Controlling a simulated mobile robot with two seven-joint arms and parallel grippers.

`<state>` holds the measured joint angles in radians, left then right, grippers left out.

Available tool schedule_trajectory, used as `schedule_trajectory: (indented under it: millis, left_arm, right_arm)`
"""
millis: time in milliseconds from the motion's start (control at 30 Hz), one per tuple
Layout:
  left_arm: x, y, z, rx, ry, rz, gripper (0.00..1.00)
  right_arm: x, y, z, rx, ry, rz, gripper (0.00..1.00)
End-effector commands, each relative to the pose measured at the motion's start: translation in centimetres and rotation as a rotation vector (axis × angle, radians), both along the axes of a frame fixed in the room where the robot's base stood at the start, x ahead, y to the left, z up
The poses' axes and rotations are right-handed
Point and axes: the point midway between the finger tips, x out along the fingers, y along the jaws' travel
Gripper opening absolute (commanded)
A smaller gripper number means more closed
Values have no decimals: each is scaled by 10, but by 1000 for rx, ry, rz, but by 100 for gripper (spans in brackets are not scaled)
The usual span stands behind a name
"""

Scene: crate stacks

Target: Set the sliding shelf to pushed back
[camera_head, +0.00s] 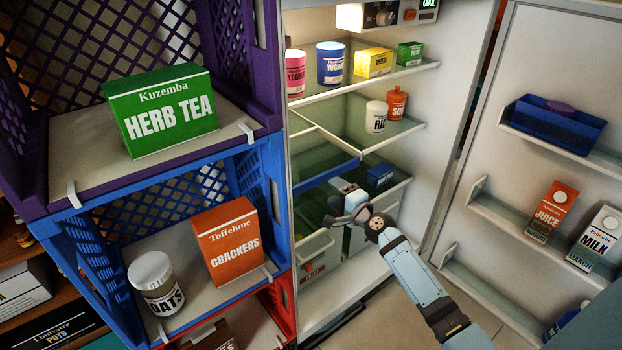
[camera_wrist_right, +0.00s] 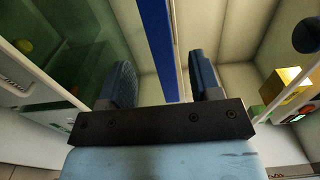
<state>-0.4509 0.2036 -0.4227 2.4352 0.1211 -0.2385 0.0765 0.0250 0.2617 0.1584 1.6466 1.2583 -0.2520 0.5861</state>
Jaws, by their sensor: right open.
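The sliding shelf appears to be the green glass shelf in the open fridge with a blue front edge (camera_head: 326,175). The blue edge also shows in the right wrist view (camera_wrist_right: 157,45) as a long bar between my fingers. The glass spreads back from that edge, with pale rails behind it. My right gripper (camera_head: 345,195) is inside the fridge, just in front of and below the blue edge. Its two dark blue fingers (camera_wrist_right: 163,80) are apart, one on each side of the bar. I cannot tell whether either finger touches it. My left gripper is not in view.
Cups and boxes stand on the shelf above (camera_head: 425,66). A blue box (camera_head: 380,175) is lower. The open fridge door (camera_head: 480,130) is right; crates (camera_head: 150,200) stand close on the left.

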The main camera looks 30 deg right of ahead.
Motion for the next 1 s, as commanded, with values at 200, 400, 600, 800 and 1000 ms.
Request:
schedule_trajectory:
  millis: [200, 400, 600, 800, 1000]
  left_arm:
    - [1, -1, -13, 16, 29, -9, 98]
    - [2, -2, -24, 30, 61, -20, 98]
    - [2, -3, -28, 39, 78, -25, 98]
    - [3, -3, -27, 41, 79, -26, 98]
    - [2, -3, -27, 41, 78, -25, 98]
  right_arm:
    - [49, 4, -1, 0, -2, 0, 58]
    - [81, 7, -1, 0, -1, 1, 58]
    - [94, 8, -1, -2, 1, 1, 58]
    - [96, 8, -1, -2, 1, 1, 58]
    - [96, 8, -1, -2, 1, 1, 33]
